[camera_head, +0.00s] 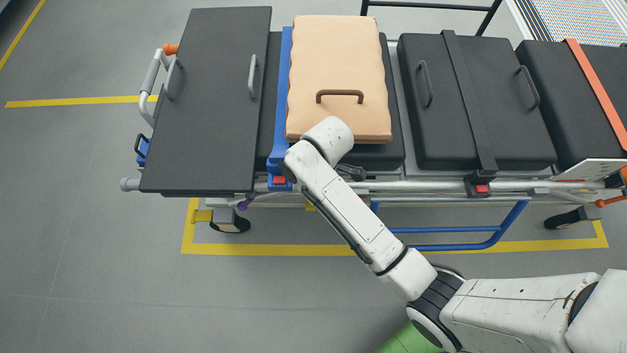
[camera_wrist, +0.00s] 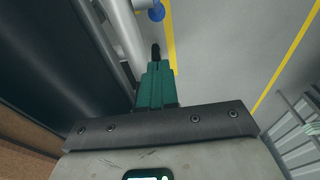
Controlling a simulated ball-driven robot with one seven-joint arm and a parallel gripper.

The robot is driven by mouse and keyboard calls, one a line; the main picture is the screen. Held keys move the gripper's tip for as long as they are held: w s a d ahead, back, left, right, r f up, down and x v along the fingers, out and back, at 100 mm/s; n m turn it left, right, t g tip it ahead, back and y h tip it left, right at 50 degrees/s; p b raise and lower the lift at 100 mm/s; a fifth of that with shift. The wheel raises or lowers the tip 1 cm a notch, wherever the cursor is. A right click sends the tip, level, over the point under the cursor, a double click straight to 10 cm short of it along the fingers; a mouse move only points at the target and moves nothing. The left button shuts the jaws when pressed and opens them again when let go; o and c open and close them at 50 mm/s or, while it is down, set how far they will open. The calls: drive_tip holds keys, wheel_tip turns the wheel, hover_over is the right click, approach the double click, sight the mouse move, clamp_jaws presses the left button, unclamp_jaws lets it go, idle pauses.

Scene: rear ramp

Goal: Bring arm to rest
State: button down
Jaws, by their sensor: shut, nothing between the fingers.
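My white arm reaches in from the lower right in the head view, up to the near long side of a wheeled stretcher (camera_head: 480,187). Its wrist end overlaps the near edge of a tan pad (camera_head: 340,65) with a brown handle. In the wrist view my gripper (camera_wrist: 156,62) shows green fingers closed together, with nothing between them. They point along the stretcher's side, with a pale rail (camera_wrist: 126,32) close to their left. In the head view the fingertips cannot be made out clearly.
Dark cushions (camera_head: 205,100) with grey handles lie on the stretcher beside the pad. A blue strap (camera_head: 281,110) runs along the pad's left edge. A blue tube frame (camera_head: 455,247) is below the near rail. Grey floor (camera_head: 120,280) with yellow lines is clear at lower left.

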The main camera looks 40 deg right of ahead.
drive_tip(key=shift+d+r, duration=0.15)
drive_tip(key=shift+r, duration=2.2)
